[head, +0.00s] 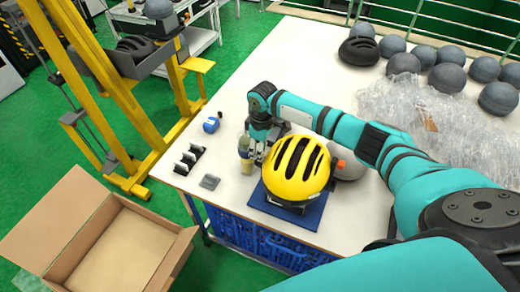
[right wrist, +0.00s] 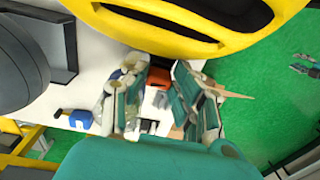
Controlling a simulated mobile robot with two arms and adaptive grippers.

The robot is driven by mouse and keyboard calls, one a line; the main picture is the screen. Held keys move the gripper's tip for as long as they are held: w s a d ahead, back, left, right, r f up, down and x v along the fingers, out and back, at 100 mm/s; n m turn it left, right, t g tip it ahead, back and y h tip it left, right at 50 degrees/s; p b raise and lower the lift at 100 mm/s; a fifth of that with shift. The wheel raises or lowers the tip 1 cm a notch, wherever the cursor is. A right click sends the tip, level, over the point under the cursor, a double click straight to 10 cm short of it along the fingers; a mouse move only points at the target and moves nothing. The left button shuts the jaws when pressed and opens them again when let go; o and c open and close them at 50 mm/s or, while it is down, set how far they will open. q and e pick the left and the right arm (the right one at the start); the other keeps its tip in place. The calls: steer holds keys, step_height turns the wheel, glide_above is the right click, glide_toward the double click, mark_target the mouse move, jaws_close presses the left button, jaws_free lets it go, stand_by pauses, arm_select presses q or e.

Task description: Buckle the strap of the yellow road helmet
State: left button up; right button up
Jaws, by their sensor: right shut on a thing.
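The yellow road helmet (head: 297,172), with dark vents, sits on a blue mat (head: 310,213) near the table's front edge. Its rim fills the top of the right wrist view (right wrist: 185,48). My right gripper (head: 259,157) points down beside the helmet's left side. The buckle cannot be made out.
A small bottle (head: 244,158) stands close left of my right gripper. Grey balls (head: 404,64) and clear wrap (head: 415,110) cover the back right. An open carton (head: 120,250) is on the floor.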

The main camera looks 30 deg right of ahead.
steer(key=shift+f, duration=0.25)
steer(key=o, duration=0.8)
steer(key=shift+o, duration=0.2)
steer(key=shift+r, duration=0.2)
step_height(320, 180, up, 12)
steer(key=shift+d+f, duration=0.2)
steer(key=shift+d, duration=0.15)
